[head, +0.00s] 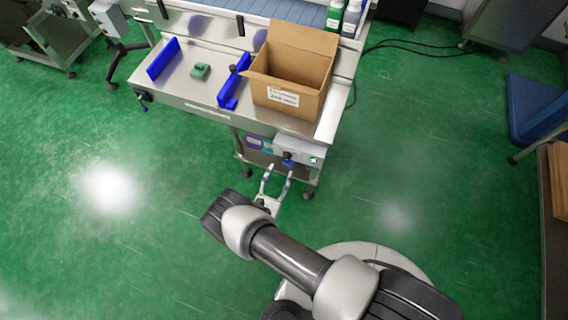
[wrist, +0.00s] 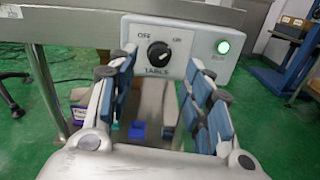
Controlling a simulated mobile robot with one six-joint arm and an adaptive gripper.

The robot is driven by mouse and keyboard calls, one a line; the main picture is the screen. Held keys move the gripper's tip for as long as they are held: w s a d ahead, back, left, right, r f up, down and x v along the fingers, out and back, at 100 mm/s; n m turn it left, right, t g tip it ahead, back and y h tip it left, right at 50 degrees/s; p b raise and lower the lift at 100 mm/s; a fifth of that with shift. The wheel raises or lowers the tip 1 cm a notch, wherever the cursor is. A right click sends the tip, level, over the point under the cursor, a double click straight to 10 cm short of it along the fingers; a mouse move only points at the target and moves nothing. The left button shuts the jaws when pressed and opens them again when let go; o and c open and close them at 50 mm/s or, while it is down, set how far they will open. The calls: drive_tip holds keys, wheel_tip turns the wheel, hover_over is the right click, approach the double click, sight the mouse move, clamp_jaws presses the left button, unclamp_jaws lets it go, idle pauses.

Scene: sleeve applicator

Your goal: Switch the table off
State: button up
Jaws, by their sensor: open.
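The table's control box (wrist: 185,45) is grey and sits under the table's front edge; in the head view it is at the table's right end (head: 312,153). It bears a black rotary knob (wrist: 158,53) marked OFF at upper left, ON at upper right and TABLE below. The knob's exact pointing direction is too small to tell surely. A green lamp (wrist: 223,46) to its right is lit. My gripper (head: 280,170) is open and empty, facing the box. In the wrist view its padded fingers (wrist: 160,75) stand either side of the knob, apparently short of it.
The steel table (head: 190,92) holds an open cardboard box (head: 283,75), blue guides (head: 163,58) and a small green object (head: 200,71). Green and white bottles (head: 335,16) stand behind. A table leg is left of the gripper. The green floor around is mostly clear.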

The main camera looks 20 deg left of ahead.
sight(286, 159)
drive_tip(key=w, duration=0.5)
drive_tip(key=shift+w+d+b, duration=0.2)
drive_tip(key=shift+b, duration=0.15)
drive_tip(key=shift+c, duration=0.5)
drive_tip(key=c, duration=1)
